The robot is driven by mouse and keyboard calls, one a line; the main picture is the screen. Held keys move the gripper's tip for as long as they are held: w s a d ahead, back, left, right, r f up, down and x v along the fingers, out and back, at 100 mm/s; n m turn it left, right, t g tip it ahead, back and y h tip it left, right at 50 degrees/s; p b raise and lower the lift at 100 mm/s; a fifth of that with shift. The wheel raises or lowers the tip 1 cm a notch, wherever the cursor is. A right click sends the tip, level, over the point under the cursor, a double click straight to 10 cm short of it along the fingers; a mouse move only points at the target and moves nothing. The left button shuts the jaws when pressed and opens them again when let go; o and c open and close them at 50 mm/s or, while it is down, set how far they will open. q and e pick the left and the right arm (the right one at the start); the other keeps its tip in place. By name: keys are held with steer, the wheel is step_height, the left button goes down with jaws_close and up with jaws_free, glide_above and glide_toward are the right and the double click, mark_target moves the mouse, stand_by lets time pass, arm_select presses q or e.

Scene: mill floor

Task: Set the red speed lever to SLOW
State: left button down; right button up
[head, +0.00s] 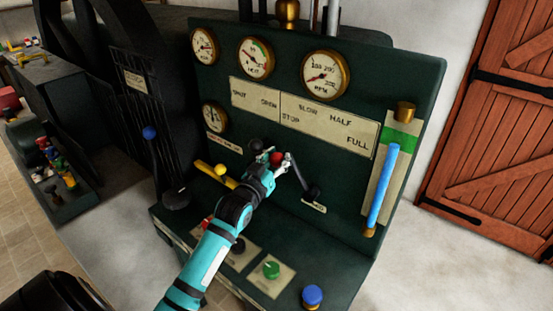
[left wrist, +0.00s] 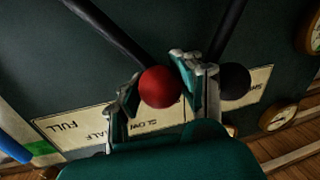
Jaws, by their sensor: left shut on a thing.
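The red speed lever has a red ball knob (head: 277,158) on a dark shaft, which leans up and to the left from its pivot in the head view. My left gripper (head: 274,163) is shut on this knob. In the left wrist view the red knob (left wrist: 160,87) sits between the two fingers of the left gripper (left wrist: 158,88). The speed plate (head: 335,125) reads STOP, SLOW, HALF, FULL; the knob lies below its STOP end. The plate appears upside down in the wrist view (left wrist: 95,129), partly hidden by the gripper. My right gripper is not in view.
A black-knobbed lever (head: 255,146) stands just left of my gripper; its knob (left wrist: 235,80) is close to one finger. Green (head: 271,269) and blue (head: 312,295) knobs sit on the lower ledge. A blue gauge tube (head: 382,187) is right.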

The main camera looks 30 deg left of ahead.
arm_select(q)
steer(key=d+m, duration=0.1)
steer(key=d+r+m+p, duration=0.1)
steer(key=d+m, duration=0.1)
steer(key=d+r+m, duration=0.1)
steer(key=d, duration=0.1)
steer(key=shift+s+d+m+t, duration=0.2)
steer(key=shift+m+t, duration=0.1)
steer(key=c, duration=1.4)
jaws_free()
steer(key=shift+f, duration=0.15)
steer(key=shift+o, duration=1.4)
steer(key=shift+s, duration=0.1)
steer(key=shift+o, duration=0.2)
steer(key=shift+s+r, duration=0.15)
steer(key=shift+r, duration=0.15)
steer(key=s+d+f, duration=0.1)
steer(key=s, duration=1.1)
